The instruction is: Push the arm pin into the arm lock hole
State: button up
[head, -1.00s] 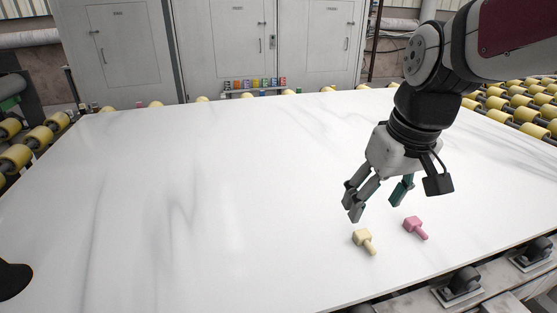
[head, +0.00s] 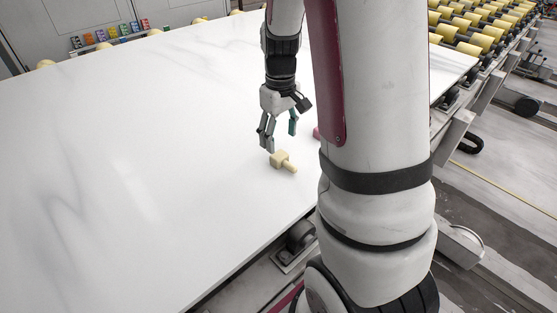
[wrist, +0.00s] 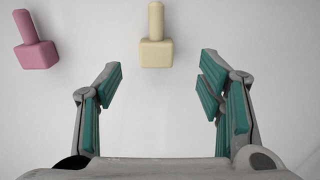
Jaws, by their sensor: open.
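My gripper (head: 279,129) is open and empty, fingers pointing down above the white slab. A cream block with a round peg (head: 281,159) lies on the slab just in front of it. In the wrist view the cream piece (wrist: 156,45) lies beyond the fingertips, roughly centred between them, its peg pointing away. A pink block with a peg (wrist: 37,45) lies to its left, outside the fingers. In the head view only a bit of the pink piece (head: 316,133) shows beside my arm. I cannot tell which piece is the pin, and no arm lock hole is clearly visible.
The white slab (head: 130,180) is broad and mostly clear on the left. Its near edge runs past a black roller wheel (head: 298,238). Yellow rollers (head: 470,30) stand at the back right. Several small coloured items (head: 110,33) sit at the back left.

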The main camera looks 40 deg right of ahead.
aim_at(281, 156)
jog(key=f, duration=0.5)
jog(key=f+b, duration=0.1)
jog(key=f, duration=0.2)
jog(key=shift+d, duration=0.25)
jog(key=shift+c, duration=0.6)
jog(key=c, duration=1.3)
